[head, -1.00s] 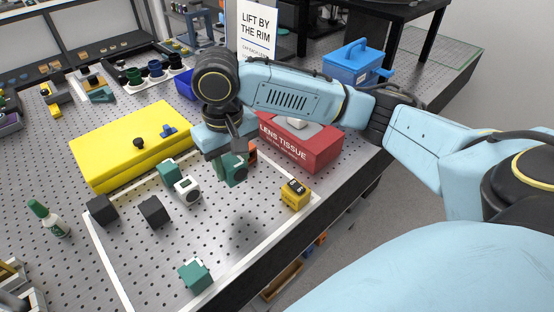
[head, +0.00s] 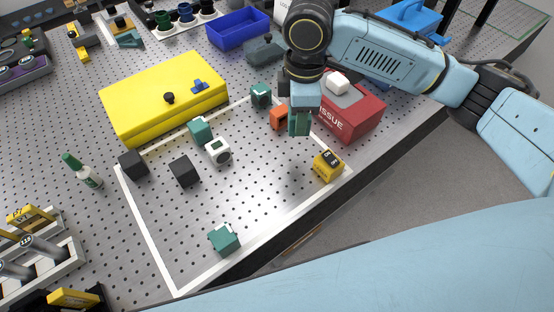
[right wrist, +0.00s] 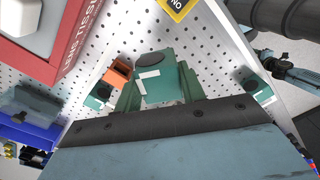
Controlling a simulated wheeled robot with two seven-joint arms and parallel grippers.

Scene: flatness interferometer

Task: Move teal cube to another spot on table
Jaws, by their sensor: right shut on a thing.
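My right gripper (head: 299,128) is shut on a teal cube (right wrist: 155,78) with a dark round spot and white marks; in the right wrist view it sits between the teal fingers. In the head view the gripper hangs over the white-outlined area, right of an orange block (head: 279,117); the fingers and cube merge there, and I cannot tell the cube's height. Other teal cubes stand behind the orange block (head: 261,95), by the yellow case (head: 200,129) and near the front (head: 224,239). My left gripper is not in view.
A yellow block (head: 328,165) stands near the table's right edge, and the red tissue box (head: 352,117) is right of the gripper. Two black cubes (head: 184,171) (head: 133,165) and a white one (head: 217,151) stand left. The outlined area's middle is clear.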

